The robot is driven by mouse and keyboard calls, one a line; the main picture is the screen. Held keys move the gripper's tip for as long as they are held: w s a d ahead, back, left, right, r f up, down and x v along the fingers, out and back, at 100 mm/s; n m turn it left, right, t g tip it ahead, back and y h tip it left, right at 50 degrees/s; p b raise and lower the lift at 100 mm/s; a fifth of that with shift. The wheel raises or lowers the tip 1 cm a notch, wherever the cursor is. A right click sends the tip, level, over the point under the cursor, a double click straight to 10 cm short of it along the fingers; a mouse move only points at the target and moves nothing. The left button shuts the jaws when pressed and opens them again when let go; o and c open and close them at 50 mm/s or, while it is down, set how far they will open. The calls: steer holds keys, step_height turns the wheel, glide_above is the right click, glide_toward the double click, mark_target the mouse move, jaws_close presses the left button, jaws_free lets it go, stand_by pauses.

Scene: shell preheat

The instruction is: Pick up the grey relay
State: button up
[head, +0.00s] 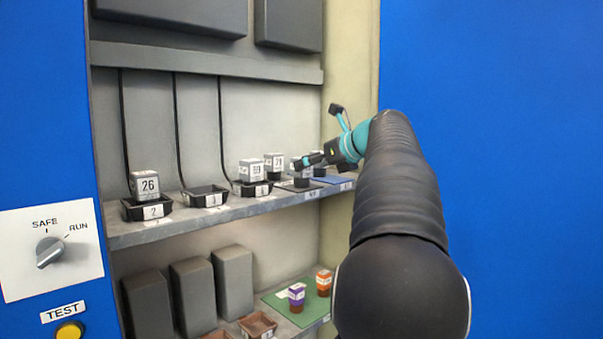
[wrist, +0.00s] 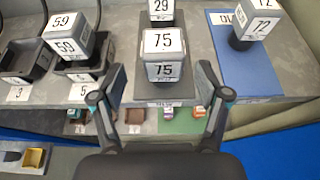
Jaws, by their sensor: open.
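Several grey box-shaped relays with number labels stand on the upper shelf, so colour alone does not single one out. Relay 75 (wrist: 163,72) stands upright on a dark mat (wrist: 122,72). It lies ahead of my gripper (wrist: 160,68), centred between the spread fingers in the wrist view. My gripper is open and empty; I cannot tell whether a finger touches the relay. In the head view my gripper (head: 310,160) partly hides that relay. Relay 29 (wrist: 160,10) stands behind it. Relay 72 (wrist: 256,18) stands on a blue mat (wrist: 235,75) to the right.
Relay 59 (wrist: 70,38) sits in a black socket (wrist: 78,70); the socket (head: 205,194) beside it is empty. Relay 26 (head: 145,185) sits in a socket further left.

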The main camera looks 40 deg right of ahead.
steer(key=x, duration=0.5)
steer(key=shift+d+f, duration=0.15)
steer(key=c, duration=1.3)
